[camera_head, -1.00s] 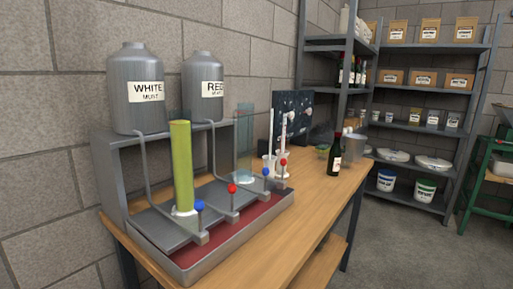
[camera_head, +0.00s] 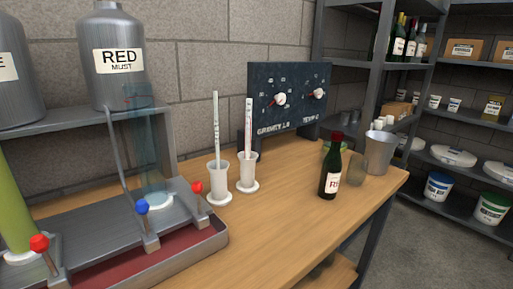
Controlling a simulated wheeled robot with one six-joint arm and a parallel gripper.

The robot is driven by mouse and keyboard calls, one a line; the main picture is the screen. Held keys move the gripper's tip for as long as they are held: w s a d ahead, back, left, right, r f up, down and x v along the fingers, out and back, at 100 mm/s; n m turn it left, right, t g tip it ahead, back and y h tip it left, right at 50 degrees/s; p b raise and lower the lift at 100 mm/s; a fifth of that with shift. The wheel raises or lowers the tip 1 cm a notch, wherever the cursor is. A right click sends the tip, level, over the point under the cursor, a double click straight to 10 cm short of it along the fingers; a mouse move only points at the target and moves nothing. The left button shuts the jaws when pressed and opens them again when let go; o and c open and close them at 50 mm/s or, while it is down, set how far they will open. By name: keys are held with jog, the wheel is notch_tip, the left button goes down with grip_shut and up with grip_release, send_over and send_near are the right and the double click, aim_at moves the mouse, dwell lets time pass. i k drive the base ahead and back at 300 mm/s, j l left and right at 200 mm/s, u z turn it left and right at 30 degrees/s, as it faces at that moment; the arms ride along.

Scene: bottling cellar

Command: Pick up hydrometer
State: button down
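Two thin upright instruments stand in white holders on the wooden bench, right of the dispenser. The left one, a white stem with dark marks, looks like the hydrometer (camera_head: 216,128); it stands in a white cup (camera_head: 218,182). The right one, with a reddish line, looks like a thermometer (camera_head: 248,128); it stands in another white cup (camera_head: 247,170). The lower ends of both are hidden inside the cups. My gripper is not in view.
The dispenser tray (camera_head: 205,240) with coloured knobs and a clear bluish cylinder (camera_head: 152,150) stands left of the cups. A dark gauge panel (camera_head: 288,97) is behind. A wine bottle (camera_head: 330,170) and metal bucket (camera_head: 379,152) stand right. The bench front (camera_head: 270,235) is clear.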

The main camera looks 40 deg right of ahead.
aim_at(217, 162)
jog(key=l, duration=1.65)
jog(key=k, duration=0.05)
